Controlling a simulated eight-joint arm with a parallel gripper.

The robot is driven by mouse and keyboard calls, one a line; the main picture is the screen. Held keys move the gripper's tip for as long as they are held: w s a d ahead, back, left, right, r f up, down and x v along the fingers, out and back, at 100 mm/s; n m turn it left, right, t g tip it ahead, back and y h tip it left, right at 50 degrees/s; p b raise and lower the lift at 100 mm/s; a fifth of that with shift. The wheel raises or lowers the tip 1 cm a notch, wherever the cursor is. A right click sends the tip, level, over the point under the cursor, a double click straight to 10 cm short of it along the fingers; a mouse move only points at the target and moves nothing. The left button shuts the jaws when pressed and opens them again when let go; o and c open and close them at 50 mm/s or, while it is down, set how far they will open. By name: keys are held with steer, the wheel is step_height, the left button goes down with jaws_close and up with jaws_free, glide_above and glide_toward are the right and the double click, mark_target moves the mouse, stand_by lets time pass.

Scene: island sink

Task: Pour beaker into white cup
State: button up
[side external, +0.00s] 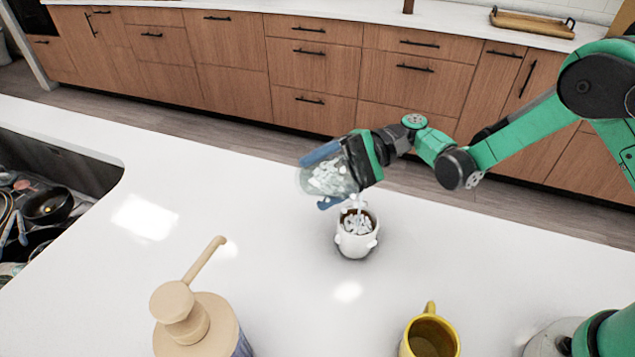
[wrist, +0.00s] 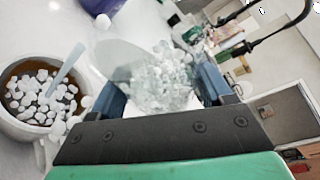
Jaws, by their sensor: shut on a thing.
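A clear glass beaker (side external: 325,178) holding many small white pieces is tilted well over to one side in my gripper (side external: 330,172). It also shows in the wrist view (wrist: 160,75), between the two blue fingers of my gripper (wrist: 165,90). My gripper is shut on the beaker above the white counter. The white cup (side external: 355,243) stands upright below and slightly right of the beaker. In the wrist view the cup (wrist: 42,135) is at the left, with white pieces on a brown content and a pale stick inside. A few white pieces are at its rim and outside.
A beige pump bottle (side external: 200,325) and a yellow mug (side external: 430,338) stand at the counter's near side. A sink (side external: 60,165) with pans and dishes lies at the left. The counter (side external: 250,215) around the cup is mostly clear.

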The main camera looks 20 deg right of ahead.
steer(key=shift+f, duration=0.15)
steer(key=m, duration=0.1)
steer(key=r+m+h, duration=0.1)
steer(key=m, duration=0.1)
steer(key=shift+s+r+g+h, duration=0.1)
steer(key=shift+r+g+h, duration=0.05)
steer(key=shift+g+h, duration=0.2)
steer(key=shift+d+f+m+g+h, duration=0.1)
steer(key=shift+f+m+g+h, duration=0.2)
steer(key=shift+m, duration=0.5)
steer(key=shift+s+d+m+g+h, duration=0.2)
steer(key=shift+m+g+h, duration=0.35)
steer(key=shift+m, duration=0.55)
steer(key=shift+s+r+m+g+h, duration=0.3)
steer(key=shift+r+m+g, duration=0.1)
steer(key=shift+r+m, duration=0.25)
steer(key=shift+f, duration=0.1)
